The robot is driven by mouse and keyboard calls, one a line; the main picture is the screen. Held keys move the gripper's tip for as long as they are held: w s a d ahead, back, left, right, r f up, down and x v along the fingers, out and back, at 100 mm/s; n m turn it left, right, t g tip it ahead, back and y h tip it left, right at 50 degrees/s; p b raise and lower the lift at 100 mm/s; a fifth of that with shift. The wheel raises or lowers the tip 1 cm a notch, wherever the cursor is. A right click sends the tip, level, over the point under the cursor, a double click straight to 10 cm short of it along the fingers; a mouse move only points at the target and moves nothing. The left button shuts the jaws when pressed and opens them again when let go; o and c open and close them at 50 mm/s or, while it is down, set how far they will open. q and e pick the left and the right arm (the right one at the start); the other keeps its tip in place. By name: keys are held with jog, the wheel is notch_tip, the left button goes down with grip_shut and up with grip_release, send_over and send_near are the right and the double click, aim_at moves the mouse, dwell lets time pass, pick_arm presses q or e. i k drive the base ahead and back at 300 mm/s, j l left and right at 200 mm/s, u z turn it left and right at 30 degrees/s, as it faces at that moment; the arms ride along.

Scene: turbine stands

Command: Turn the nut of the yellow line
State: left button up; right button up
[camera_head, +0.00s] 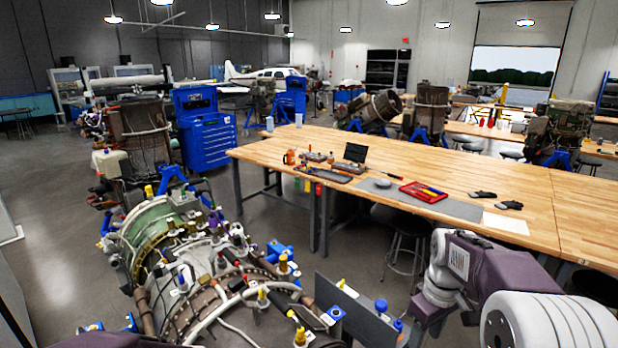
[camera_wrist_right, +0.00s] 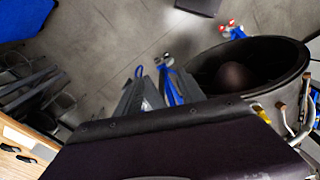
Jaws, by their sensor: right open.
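The turbine engine (camera_head: 200,290) fills the lower left of the head view, with pipes and several yellow-marked fittings. One yellow fitting (camera_head: 283,262) stands on its right side and another (camera_head: 300,336) is at the bottom edge. I cannot tell which is the yellow line's nut. My right arm (camera_head: 510,270) is to the right of the engine, and its gripper is hard to make out there. In the right wrist view my right gripper (camera_wrist_right: 158,88) is open and empty, with its fingers pointing over the floor, left of the engine's open end (camera_wrist_right: 240,75). My left gripper is not seen.
A long wooden workbench (camera_head: 330,195) with tools, a red tray (camera_head: 424,192) and gloves lies beyond. A stool (camera_head: 405,235) is by it.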

aim_at(263, 301)
jog(key=i+u, duration=0.1)
jog(key=u, duration=0.25)
jog(key=i+u, duration=0.15)
jog(key=u, duration=0.2)
jog(key=i+l+u, duration=0.1)
jog(key=u, duration=0.3)
jog(key=i+j+u, duration=0.1)
jog(key=u, duration=0.4)
jog(key=l, duration=0.25)
